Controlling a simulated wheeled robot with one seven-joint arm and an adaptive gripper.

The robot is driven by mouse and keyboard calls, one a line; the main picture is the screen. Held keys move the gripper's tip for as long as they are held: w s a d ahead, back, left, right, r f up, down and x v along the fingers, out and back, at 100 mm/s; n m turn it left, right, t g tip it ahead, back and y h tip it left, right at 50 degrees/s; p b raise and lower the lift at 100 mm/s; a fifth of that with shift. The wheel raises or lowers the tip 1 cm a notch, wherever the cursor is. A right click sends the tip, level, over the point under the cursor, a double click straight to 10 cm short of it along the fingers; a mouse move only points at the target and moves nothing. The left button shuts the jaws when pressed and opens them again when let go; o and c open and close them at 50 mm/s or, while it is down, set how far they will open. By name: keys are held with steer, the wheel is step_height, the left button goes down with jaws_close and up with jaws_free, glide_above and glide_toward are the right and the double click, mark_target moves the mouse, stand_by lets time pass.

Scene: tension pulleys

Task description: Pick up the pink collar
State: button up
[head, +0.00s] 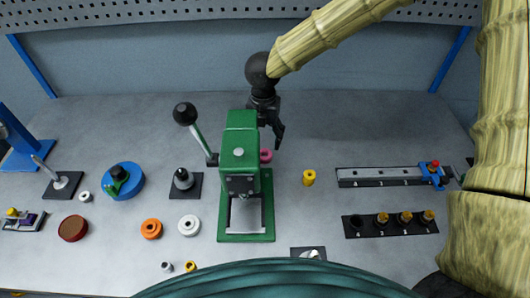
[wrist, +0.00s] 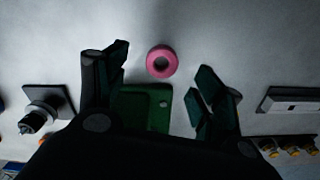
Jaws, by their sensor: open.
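The pink collar (head: 266,156) is a small ring on the grey bench, just beyond the right back of the green press. In the wrist view the pink collar (wrist: 161,61) lies flat, its hole facing up. My gripper (head: 277,138) is black and points down over the bench behind the press. In the wrist view my gripper (wrist: 163,82) is open and empty. The collar shows between and slightly beyond the fingertips, apart from both. In the head view the press partly hides the collar's left side.
The green press (head: 240,150) with its black-knobbed lever (head: 186,114) stands very close to the collar. A yellow collar (head: 309,177) stands to the right. A black rail (head: 390,177) and a holder with brass parts (head: 392,222) lie farther right. The back of the bench is clear.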

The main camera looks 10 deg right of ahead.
mark_target(265, 150)
steer(key=shift+s+d+f+p, duration=0.15)
steer(key=shift+f+p, duration=0.45)
steer(key=shift+f, duration=0.65)
steer(key=shift+f+p, duration=0.65)
steer(key=shift+f, duration=1.3)
steer(key=shift+c, duration=0.2)
steer(key=shift+d, duration=0.1)
steer(key=c, duration=1.1)
steer(key=shift+r, duration=0.1)
